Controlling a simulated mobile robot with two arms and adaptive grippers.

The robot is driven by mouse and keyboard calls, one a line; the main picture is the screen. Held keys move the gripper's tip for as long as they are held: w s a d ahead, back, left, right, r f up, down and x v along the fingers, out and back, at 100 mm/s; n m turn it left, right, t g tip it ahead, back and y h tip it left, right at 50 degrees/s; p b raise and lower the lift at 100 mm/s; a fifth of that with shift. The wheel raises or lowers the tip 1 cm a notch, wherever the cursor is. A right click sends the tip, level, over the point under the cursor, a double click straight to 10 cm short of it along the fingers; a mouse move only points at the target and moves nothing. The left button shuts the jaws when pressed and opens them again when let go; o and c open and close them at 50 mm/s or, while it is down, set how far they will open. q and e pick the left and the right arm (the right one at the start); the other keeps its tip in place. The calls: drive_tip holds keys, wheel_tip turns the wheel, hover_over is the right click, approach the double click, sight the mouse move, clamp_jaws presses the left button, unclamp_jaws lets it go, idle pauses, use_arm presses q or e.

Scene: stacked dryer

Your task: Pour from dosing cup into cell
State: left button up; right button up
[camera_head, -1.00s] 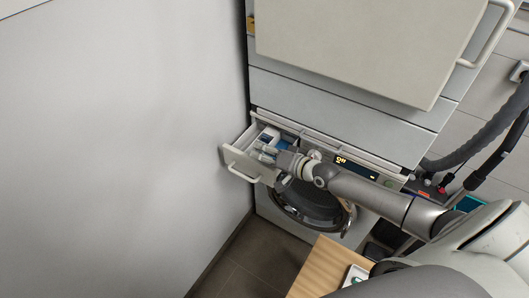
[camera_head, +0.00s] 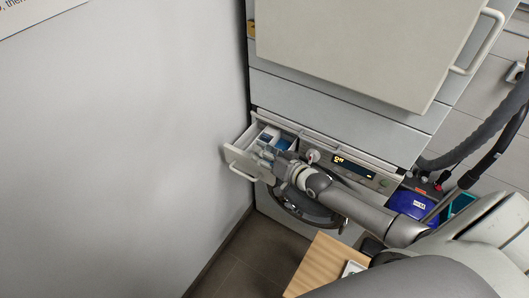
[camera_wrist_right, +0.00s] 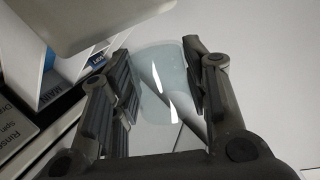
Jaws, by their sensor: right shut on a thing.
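The dosing cup (camera_wrist_right: 162,85) is clear, bluish plastic and shows between the fingers of my right gripper (camera_wrist_right: 160,95) in the right wrist view. The right gripper is shut on it; whether anything is in the cup I cannot tell. In the head view my right gripper (camera_head: 272,156) is at the pulled-out detergent drawer (camera_head: 240,160), over its front right part. The drawer has cells with white walls and a blue part (camera_head: 270,138) toward the back. The left gripper is not in view.
The washer's control panel (camera_head: 345,165) with a lit display is right of the drawer, above the round door. An upper machine's door (camera_head: 370,45) hangs open above. A grey wall (camera_head: 120,150) is close on the left. A wooden surface (camera_head: 322,262) is below.

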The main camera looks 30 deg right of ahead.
drive_tip(key=shift+f, duration=0.1)
drive_tip(key=shift+d+f+n+t+b, duration=0.1)
drive_tip(key=shift+f+n+t+b, duration=0.25)
drive_tip(key=shift+n, duration=0.25)
drive_tip(key=shift+w+n+h, duration=0.1)
drive_tip(key=shift+n+h, duration=0.2)
drive_tip(key=shift+n, duration=0.1)
drive_tip(key=shift+d, duration=0.1)
drive_tip(key=shift+f+n+t+b, duration=0.35)
drive_tip(key=shift+f+n+b, duration=0.2)
drive_tip(key=shift+b, duration=0.15)
drive_tip(key=shift+w+d+f+n+b, duration=0.1)
drive_tip(key=shift+d+n+b, duration=0.05)
drive_tip(key=shift+n+b, duration=0.2)
